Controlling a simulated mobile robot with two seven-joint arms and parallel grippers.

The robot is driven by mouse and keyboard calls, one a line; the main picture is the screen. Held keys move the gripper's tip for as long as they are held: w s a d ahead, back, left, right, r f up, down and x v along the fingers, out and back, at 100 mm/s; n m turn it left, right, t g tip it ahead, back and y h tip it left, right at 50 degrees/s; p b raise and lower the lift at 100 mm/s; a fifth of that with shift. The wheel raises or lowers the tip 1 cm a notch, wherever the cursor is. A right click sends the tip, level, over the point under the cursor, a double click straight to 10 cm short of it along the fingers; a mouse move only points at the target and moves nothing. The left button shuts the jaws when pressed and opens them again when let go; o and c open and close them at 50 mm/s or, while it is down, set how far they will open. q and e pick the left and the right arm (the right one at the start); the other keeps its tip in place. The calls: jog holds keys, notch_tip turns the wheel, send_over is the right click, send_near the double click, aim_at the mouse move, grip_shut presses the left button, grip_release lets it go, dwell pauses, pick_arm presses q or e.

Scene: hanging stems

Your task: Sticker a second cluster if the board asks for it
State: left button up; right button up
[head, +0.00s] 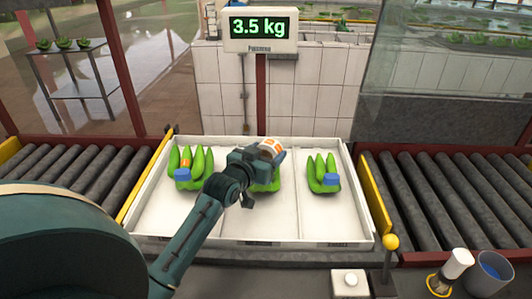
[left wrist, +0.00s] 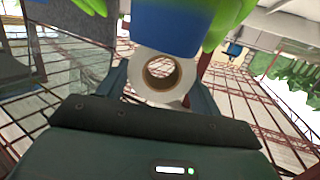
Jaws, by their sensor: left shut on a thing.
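My left gripper (head: 262,160) is shut on a white roll with orange stickers (head: 271,148), over the middle compartment of the white tray (head: 212,222). In the left wrist view the roll (left wrist: 137,85) shows its brown core between the fingers, close to a blue and green cluster. The middle banana cluster (head: 267,186) is mostly hidden behind my gripper. The left cluster (head: 199,163) has a blue band and an orange patch like a sticker. The right cluster (head: 319,167) has a blue band and no orange patch that I see. The board (head: 260,28) reads 3.5 kg. My right gripper is out of view.
Roller conveyors flank the tray on the left (head: 65,170) and right (head: 455,195).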

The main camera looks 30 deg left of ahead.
aim_at(266, 143)
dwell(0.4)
pick_arm(q)
jog(key=shift+f, duration=0.35)
dwell(0.4)
jog(key=shift+s+f, duration=0.1)
dwell(0.4)
notch_tip(266, 143, up, 3)
jog(key=p, duration=0.3)
jog(key=shift+r, duration=0.5)
jog(key=shift+r+p, duration=0.4)
jog(key=shift+r, duration=2.35)
jog(key=shift+f, duration=0.1)
